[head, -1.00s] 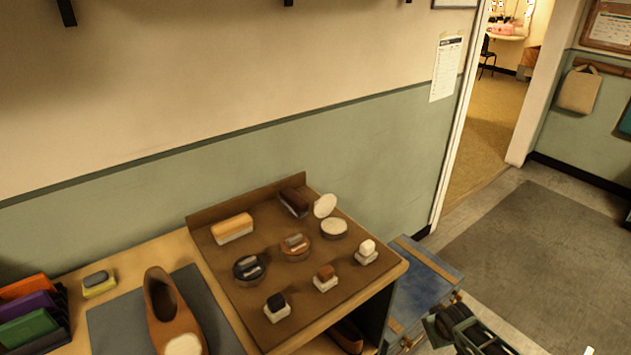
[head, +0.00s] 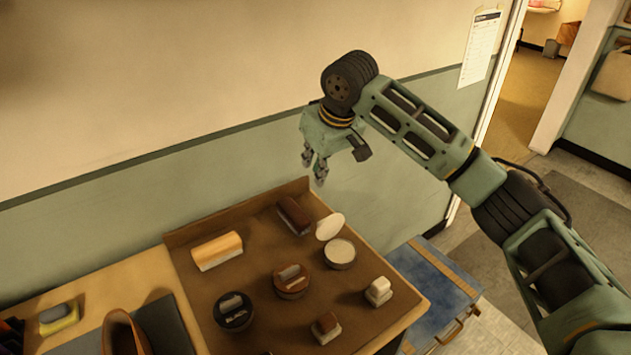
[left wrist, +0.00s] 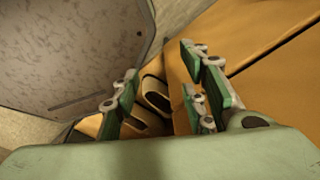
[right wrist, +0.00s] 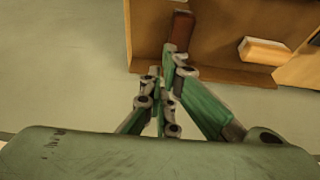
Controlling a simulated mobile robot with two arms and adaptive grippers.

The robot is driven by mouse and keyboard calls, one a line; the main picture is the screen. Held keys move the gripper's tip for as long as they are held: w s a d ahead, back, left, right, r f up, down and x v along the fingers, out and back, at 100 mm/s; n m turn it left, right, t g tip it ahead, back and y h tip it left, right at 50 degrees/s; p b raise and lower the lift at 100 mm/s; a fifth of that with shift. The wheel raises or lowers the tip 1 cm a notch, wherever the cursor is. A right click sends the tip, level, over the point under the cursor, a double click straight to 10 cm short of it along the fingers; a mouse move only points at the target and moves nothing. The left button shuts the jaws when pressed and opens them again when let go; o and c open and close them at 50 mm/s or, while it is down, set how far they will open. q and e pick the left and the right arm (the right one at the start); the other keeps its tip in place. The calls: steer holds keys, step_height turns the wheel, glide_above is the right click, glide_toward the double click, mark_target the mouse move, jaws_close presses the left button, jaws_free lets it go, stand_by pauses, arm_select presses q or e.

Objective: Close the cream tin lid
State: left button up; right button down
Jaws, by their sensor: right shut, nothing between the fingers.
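The cream tin (head: 340,255) stands on the brown tray board (head: 250,290), with pale cream inside. Its round pale lid (head: 330,227) is tilted up at the tin's back-left edge, so the tin is open. My right gripper (head: 314,168) hangs in the air above and behind the lid, pointing down, clear of it. In the right wrist view its fingers (right wrist: 164,75) are together and empty; the tin is not seen there. My left gripper shows only in the left wrist view (left wrist: 160,85), fingers apart and empty, away from the tin.
A dark brown brush (head: 294,215) lies just left of the lid, and an orange-topped brush (head: 217,250) further left. A brown tin (head: 291,281), a black tin (head: 233,311) and small daubers (head: 378,291) stand in front. A raised ledge and the wall are behind.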

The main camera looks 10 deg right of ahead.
mark_target(327, 224)
arm_select(q)
steer(key=shift+s+d+r+p, duration=0.15)
steer(key=shift+s+r+p, duration=0.7)
steer(key=shift+s, duration=0.05)
steer(key=shift+s+d+r+p, duration=0.1)
steer(key=shift+s+r+p, duration=0.7)
steer(key=shift+s+p, duration=0.1)
arm_select(e)
steer(key=shift+s+d+f, duration=0.1)
steer(key=shift+s+f, duration=0.1)
steer(key=shift+f, duration=2.1)
steer(key=shift+s+f, duration=0.2)
steer(key=shift+f, duration=2.1)
arm_select(q)
steer(key=shift+f, duration=0.1)
arm_select(e)
steer(key=shift+w, duration=0.15)
